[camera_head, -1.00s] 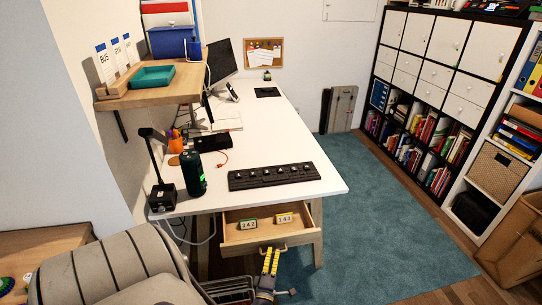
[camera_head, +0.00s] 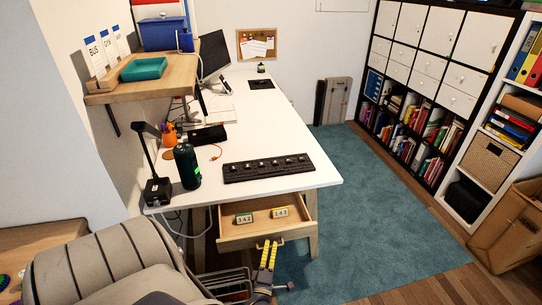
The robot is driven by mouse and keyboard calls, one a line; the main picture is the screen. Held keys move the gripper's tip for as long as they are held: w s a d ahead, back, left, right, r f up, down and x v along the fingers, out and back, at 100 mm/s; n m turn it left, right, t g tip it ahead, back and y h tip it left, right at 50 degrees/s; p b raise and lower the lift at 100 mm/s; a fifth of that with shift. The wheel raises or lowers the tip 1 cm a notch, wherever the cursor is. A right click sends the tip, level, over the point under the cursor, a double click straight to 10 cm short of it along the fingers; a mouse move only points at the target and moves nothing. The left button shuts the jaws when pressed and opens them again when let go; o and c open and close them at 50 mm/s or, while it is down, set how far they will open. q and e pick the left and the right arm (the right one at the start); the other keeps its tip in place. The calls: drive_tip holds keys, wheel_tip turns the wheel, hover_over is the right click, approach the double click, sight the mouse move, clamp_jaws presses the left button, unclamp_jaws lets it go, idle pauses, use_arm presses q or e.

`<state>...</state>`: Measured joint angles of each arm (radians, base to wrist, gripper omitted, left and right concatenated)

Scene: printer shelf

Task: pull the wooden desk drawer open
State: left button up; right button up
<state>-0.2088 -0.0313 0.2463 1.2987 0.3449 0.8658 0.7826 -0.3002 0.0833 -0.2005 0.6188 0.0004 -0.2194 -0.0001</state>
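The wooden desk drawer (camera_head: 240,234) is pulled out below the front edge of the white desk (camera_head: 262,137). Its inside shows from above, with two small number signs in it, a green-edged one (camera_head: 244,218) and a yellow-edged one (camera_head: 279,212). The drawer's handle (camera_head: 281,241) is on its front face, partly hidden by my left gripper. My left gripper (camera_head: 268,244) has its yellow-padded fingertips up at the handle. The fingers are close together, but I cannot tell whether they are closed on the handle. My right gripper is not in view.
A grey chair (camera_head: 105,262) stands left of the drawer, close to my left arm. The blue rug (camera_head: 375,210) right of the drawer is clear.

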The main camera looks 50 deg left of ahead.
use_arm(q)
drive_tip(key=v, duration=1.2)
idle(0.3)
drive_tip(key=s+d+f+m+g+h, duration=0.2)
drive_tip(key=s+d+f+m+h, duration=0.25)
drive_tip(key=f, duration=0.45)
drive_tip(key=s+d+f+m+g+h, duration=0.1)
drive_tip(key=d+f+m+g+h, duration=0.15)
drive_tip(key=d+f+m, duration=0.4)
drive_tip(key=s+d+f+m+g+h, duration=0.2)
drive_tip(key=d+f+m+h, duration=0.15)
drive_tip(key=f+m, duration=0.5)
drive_tip(key=s+a+f+m+g, duration=0.1)
drive_tip(key=s+f+m+g, duration=0.3)
drive_tip(key=s+f, duration=0.3)
drive_tip(key=s+a+f+m+g+h, duration=0.1)
drive_tip(key=s+f+m+g, duration=0.3)
drive_tip(key=s, duration=1.2)
wheel_tip(320, 180, down, 3)
drive_tip(key=shift+a+f, duration=0.25)
drive_tip(key=shift+a, duration=0.45)
